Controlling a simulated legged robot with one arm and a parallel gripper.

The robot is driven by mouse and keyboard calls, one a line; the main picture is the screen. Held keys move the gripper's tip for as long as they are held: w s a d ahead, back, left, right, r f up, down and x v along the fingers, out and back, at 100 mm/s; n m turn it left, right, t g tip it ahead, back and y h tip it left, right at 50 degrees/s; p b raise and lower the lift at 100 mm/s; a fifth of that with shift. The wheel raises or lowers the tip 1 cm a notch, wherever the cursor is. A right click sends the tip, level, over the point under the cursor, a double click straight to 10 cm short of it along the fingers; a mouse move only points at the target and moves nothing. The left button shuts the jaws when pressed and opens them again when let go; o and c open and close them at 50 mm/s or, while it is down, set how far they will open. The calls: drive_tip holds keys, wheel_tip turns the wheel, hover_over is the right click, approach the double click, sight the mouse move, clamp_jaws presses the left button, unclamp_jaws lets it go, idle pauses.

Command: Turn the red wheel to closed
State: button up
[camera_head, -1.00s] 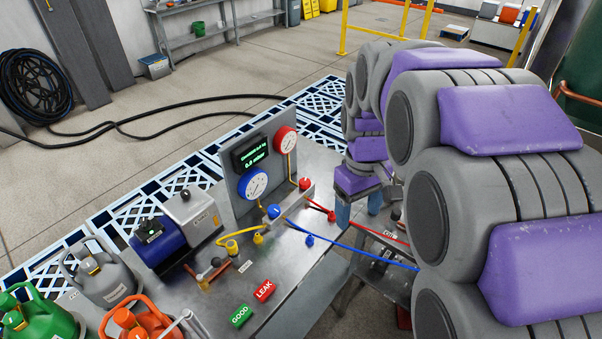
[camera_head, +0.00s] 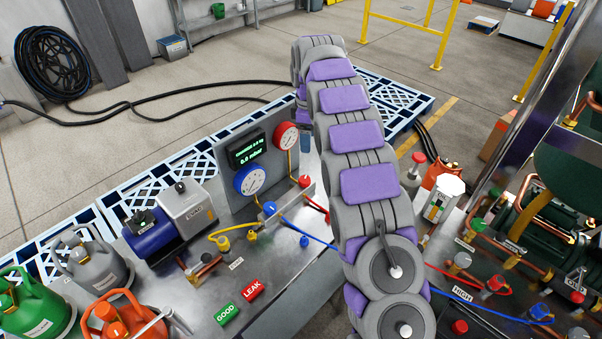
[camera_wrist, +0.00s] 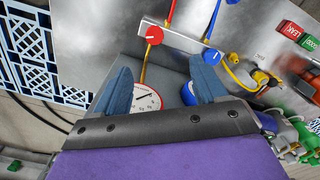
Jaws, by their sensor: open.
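The red wheel (camera_head: 305,181) is a small round knob on the right end of the gauge manifold, beside a red hose. In the wrist view the red wheel (camera_wrist: 154,35) shows a white pointer line and lies beyond my gripper's fingertips, apart from them. My gripper (camera_wrist: 168,75) is open and empty, with its two blue fingers spread over the gauge panel. In the head view only a bit of a blue finger (camera_head: 305,143) shows behind the panel; my arm hides the rest. A blue wheel (camera_head: 270,208) sits at the manifold's other end.
The red gauge (camera_head: 286,136), blue gauge (camera_head: 250,181) and dark display (camera_head: 246,150) stand on the upright panel close to my gripper. Red and blue hoses run from the manifold. A blue pump (camera_head: 151,234) and gas cylinders stand to the left.

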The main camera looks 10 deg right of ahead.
sight(305, 179)
drive_tip(key=shift+n, duration=0.4)
drive_tip(key=f, duration=0.6)
drive_tip(key=w+f+b, duration=0.1)
drive_tip(key=f, duration=0.5)
drive_tip(key=w+f+b, duration=0.1)
drive_tip(key=f, duration=0.6)
drive_tip(key=shift+a, duration=0.3)
drive_tip(key=shift+r, duration=0.1)
drive_tip(key=shift+c, duration=0.3)
drive_tip(key=c, duration=1)
